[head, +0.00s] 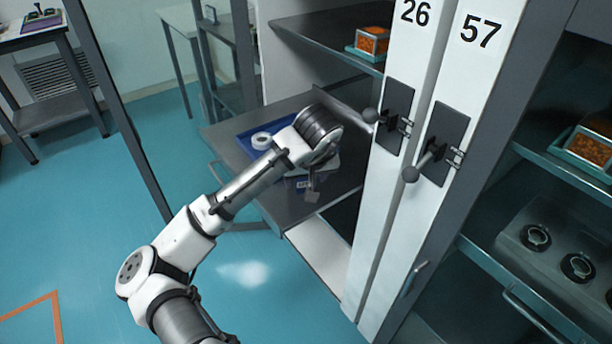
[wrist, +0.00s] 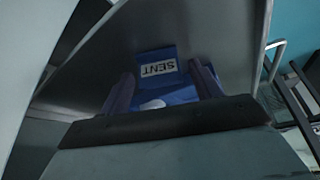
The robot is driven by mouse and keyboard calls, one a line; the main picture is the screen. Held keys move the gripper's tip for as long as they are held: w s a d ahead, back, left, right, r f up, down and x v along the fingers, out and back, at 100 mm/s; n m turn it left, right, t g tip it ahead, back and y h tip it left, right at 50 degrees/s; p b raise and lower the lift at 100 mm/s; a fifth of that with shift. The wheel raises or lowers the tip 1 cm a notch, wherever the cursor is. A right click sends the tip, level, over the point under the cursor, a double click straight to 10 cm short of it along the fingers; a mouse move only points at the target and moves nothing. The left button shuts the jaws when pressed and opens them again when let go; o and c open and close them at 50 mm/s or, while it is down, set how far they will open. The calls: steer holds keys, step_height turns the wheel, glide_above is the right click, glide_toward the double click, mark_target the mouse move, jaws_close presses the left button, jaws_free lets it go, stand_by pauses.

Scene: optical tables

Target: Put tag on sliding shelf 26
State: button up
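In the head view, my gripper (head: 312,190) is low over a grey pulled-out shelf (head: 325,205), beside a blue tray (head: 245,143). Its fingers are small and partly hidden by my wrist. In the wrist view, the two dark fingers (wrist: 163,88) stand apart. Between and beyond them is a blue object with a white label reading SENT (wrist: 158,67), upside down. I cannot tell whether this is the tag or part of the tray. No contact with the fingers is clear. The white panel marked 26 (head: 415,14) stands right of my gripper, with a black handle plate (head: 395,115).
A white roll (head: 262,140) sits in the blue tray. An upper shelf (head: 320,40) holds an orange-filled box (head: 372,41).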

steer(key=v, duration=1.2)
steer(key=shift+p, duration=0.4)
steer(key=shift+s+d+r, duration=0.1)
